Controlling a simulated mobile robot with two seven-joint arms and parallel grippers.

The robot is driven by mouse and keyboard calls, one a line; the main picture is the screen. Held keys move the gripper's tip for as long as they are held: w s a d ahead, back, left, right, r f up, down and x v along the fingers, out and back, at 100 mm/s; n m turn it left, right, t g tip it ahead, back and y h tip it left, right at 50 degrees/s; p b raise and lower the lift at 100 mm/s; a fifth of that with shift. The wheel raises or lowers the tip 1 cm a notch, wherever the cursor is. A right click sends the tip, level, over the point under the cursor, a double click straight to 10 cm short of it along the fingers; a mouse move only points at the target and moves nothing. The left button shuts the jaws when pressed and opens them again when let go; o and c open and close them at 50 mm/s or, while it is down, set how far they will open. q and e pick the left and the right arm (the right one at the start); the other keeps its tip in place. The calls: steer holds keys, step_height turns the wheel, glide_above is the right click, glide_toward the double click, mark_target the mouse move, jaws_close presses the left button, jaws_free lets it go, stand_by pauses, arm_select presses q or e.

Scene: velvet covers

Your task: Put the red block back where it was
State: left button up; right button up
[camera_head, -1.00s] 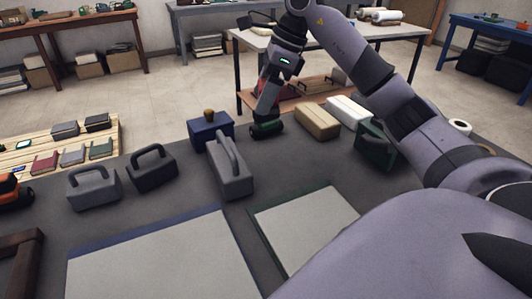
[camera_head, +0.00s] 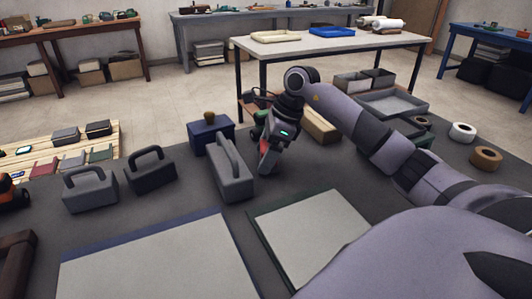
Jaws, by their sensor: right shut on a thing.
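My right gripper (camera_head: 267,160) reaches down over the dark mat, just right of the long grey handled cover (camera_head: 235,188). It is shut on the red block (camera_head: 265,146), of which only a small red patch shows between gripper parts. I cannot tell whether the block touches the mat. A blue box-like cover (camera_head: 211,136) with a brown knob stands behind the grey one. A grey handled cover (camera_head: 90,192) and a black handled cover (camera_head: 150,175) stand to the left. A dark green cover is mostly hidden behind my right arm. My left gripper is not in view.
A pale board with a blue edge (camera_head: 160,265) and one with a green edge (camera_head: 312,232) lie in front. A tan box (camera_head: 320,125) stands behind the gripper. Tape rolls (camera_head: 486,157) and a grey tray (camera_head: 390,103) are at the right.

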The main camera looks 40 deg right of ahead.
steer(key=shift+r, duration=0.1)
steer(key=o, duration=0.9)
steer(key=p+v, duration=0.1)
steer(key=v, duration=1.1)
steer(key=shift+a, duration=0.1)
